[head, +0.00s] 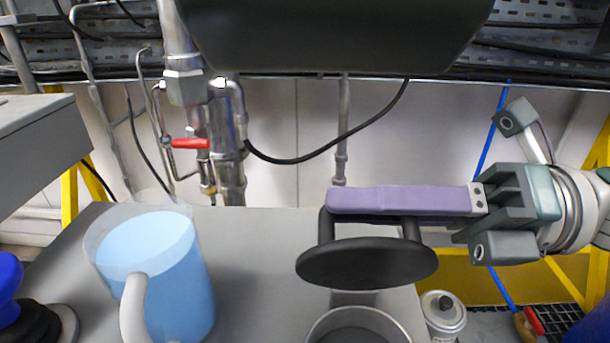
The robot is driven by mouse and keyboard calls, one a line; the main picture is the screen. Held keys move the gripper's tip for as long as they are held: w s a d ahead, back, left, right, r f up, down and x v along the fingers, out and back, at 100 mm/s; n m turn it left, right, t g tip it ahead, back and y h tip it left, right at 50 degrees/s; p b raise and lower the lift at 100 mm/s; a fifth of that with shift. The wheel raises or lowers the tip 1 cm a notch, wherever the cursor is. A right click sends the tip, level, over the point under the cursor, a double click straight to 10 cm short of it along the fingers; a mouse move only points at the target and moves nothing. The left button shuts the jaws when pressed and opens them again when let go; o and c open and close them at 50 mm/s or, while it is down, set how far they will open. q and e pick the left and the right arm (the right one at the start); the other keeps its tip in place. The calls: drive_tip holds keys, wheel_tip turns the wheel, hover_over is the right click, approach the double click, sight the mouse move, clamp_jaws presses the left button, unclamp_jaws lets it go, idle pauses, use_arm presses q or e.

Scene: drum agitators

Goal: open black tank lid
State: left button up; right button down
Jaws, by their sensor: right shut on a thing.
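The black tank lid (366,263) is a round dark disc with a black bracket handle on top, right of the middle in the head view. My right gripper (350,200) reaches in from the right, and its long purple fingers are shut on the handle's crossbar, which they mostly hide. The lid hangs above a grey round tank (357,318), apart from its rim. The tank's open mouth partly shows at the bottom edge, and the rest is out of the frame. My left gripper is not in view.
A clear jug of blue liquid (165,265) with a white handle stands left on the grey table (262,240). A blue knob (8,280) is at the left edge. A small can (442,312) stands right of the tank. Pipes with a red valve lever (190,143) rise behind.

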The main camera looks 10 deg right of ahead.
drive_tip(key=shift+w+d+f+m+b, duration=0.2)
drive_tip(key=shift+w+m+b, duration=0.1)
drive_tip(key=shift+w, duration=0.25)
drive_tip(key=shift+w+d+f+m+b, duration=0.15)
drive_tip(key=shift+w+m+b, duration=0.15)
drive_tip(key=shift+w, duration=0.25)
drive_tip(key=c, duration=1)
unclamp_jaws()
drive_tip(key=shift+s, duration=0.15)
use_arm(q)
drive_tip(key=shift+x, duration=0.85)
use_arm(e)
drive_tip(key=shift+o, duration=0.6)
drive_tip(key=shift+r, duration=0.15)
use_arm(q)
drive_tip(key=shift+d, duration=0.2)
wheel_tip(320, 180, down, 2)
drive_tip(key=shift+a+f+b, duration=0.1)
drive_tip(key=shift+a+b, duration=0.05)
drive_tip(key=shift+b, duration=0.9)
use_arm(e)
drive_tip(key=v, duration=1)
